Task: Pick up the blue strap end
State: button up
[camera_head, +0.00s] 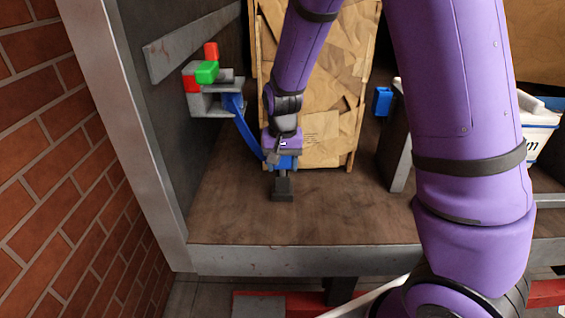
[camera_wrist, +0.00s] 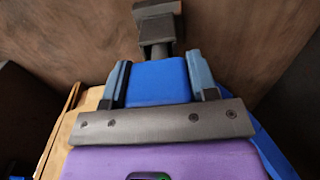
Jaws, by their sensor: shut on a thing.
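The blue strap end (camera_wrist: 158,84) is a blue block with a dark grey metal tip, and it sits between the two fingers of my gripper (camera_wrist: 160,80) in the wrist view. The fingers press on its two sides. In the head view, my gripper (camera_head: 281,163) is low over the brown floor, in front of a cardboard-coloured panel, with the grey tip (camera_head: 283,188) pointing down below it. The blue strap (camera_head: 247,132) runs from the grey bracket (camera_head: 213,103) on the left wall down to my gripper. Whether the tip touches the floor cannot be told.
Red and green blocks (camera_head: 207,72) sit on the wall bracket. The patched cardboard panel (camera_head: 330,100) stands close behind my gripper. A small blue piece (camera_head: 383,101) is on the right, near a grey post (camera_head: 399,150). The brown floor (camera_head: 235,215) in front is clear.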

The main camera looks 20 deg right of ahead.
jog(key=shift+r, duration=0.1)
notch_tip(320, 180, up, 10)
jog(key=shift+f, duration=0.1)
dwell(0.3)
notch_tip(320, 180, up, 9)
dwell(1.0)
dwell(0.9)
